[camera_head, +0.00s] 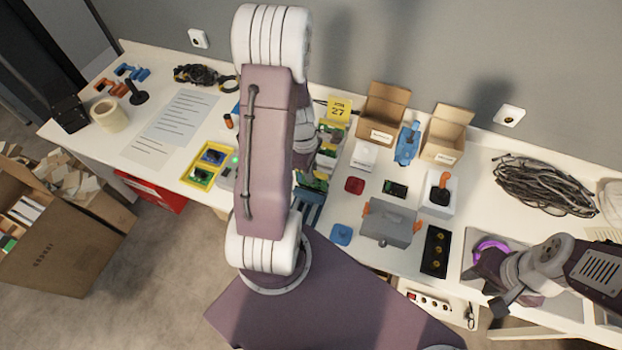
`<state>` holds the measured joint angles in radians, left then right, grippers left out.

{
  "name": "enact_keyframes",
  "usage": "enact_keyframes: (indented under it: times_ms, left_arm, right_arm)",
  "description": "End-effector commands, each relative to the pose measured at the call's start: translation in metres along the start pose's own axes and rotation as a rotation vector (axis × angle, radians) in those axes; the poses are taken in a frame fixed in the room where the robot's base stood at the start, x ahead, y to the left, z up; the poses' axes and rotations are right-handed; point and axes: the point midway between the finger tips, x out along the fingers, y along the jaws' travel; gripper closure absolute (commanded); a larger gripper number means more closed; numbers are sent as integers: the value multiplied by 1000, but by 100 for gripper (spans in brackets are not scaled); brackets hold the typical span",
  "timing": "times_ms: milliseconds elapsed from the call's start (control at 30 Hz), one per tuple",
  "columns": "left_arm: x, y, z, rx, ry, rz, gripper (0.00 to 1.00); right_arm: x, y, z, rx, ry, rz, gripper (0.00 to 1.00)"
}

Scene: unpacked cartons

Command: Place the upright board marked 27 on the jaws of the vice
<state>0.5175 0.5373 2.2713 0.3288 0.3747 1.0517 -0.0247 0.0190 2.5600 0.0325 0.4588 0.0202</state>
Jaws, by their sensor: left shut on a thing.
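My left arm fills the middle of the view, and its wrist is mostly behind its own link. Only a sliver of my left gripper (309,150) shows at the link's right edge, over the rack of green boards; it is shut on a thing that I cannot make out. A yellow card marked 27 (339,110) stands at the back, behind several upright green boards (327,150). I cannot tell which board bears the number. A small blue vice (407,145) stands between two open cartons. My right gripper (484,285) is at the lower right beside a purple ring (491,250); its jaws are unclear.
Two open cartons (383,112) (447,132) stand near the wall. A grey box with orange clips (388,222), a red box (354,185) and a black panel (435,252) lie in front. Coiled cable (545,187) is at the right.

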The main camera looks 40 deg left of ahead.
Motion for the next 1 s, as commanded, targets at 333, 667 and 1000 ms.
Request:
enact_keyframes:
  times_ms: [333, 667, 1000]
  left_arm:
    - [38, 0, -4, 0, 0, -2, 100]
    - [40, 0, -4, -1, 0, -2, 71]
    - [38, 0, -4, 0, 0, -1, 66]
  right_arm:
    - [12, 0, 1, 0, 0, 0, 64]
    - [14, 0, 2, 0, 0, 0, 64]
    - [12, 0, 1, 0, 0, 0, 64]
